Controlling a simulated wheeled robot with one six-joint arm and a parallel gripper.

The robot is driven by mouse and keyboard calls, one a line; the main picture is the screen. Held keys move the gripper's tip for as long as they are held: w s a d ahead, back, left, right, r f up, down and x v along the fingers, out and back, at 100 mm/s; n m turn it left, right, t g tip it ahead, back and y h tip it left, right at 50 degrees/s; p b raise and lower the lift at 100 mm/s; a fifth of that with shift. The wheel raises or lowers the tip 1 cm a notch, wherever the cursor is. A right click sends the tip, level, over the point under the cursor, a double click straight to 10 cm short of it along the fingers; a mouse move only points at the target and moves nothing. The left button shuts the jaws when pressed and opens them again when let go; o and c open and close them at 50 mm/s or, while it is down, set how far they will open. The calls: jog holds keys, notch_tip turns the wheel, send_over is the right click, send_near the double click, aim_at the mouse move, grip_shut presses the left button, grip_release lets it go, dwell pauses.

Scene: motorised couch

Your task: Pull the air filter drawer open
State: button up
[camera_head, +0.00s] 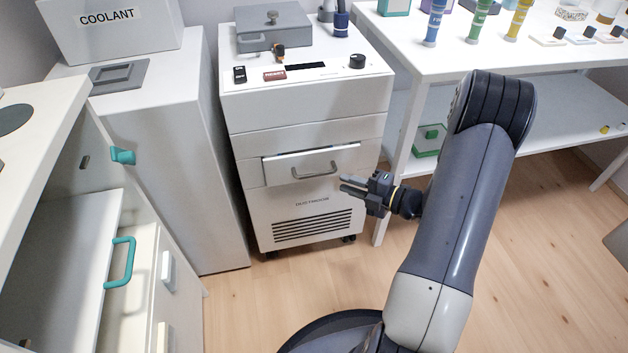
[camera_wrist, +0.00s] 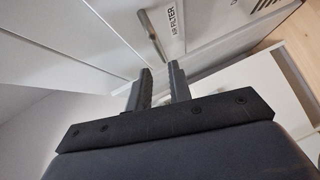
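The air filter drawer (camera_head: 280,172) is a white panel in the front of the white cabinet, with a grey bar handle (camera_head: 316,173). Its front stands slightly proud of the cabinet; I cannot tell if it is ajar. In the wrist view, the handle (camera_wrist: 152,32) lies beside the "AIR FILTER" label (camera_wrist: 176,30), just beyond my fingertips. My gripper (camera_head: 343,185) is open and empty, to the lower right of the handle in the head view. The fingers (camera_wrist: 160,76) have a gap between them, and the handle is not between them.
A vent grille (camera_head: 312,226) is below the drawer. A white table (camera_head: 420,70) with bottles stands at right, with a lower shelf holding a green box (camera_head: 428,142). A white cabinet with teal handles (camera_head: 122,262) is at left.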

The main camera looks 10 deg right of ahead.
aim_at(317, 175)
jog(key=shift+b+x, duration=1.55)
jog(key=shift+x, duration=3.4)
jog(key=shift+a, duration=0.1)
jog(key=shift+c, duration=0.2)
grip_shut()
jog(key=shift+s, duration=0.1)
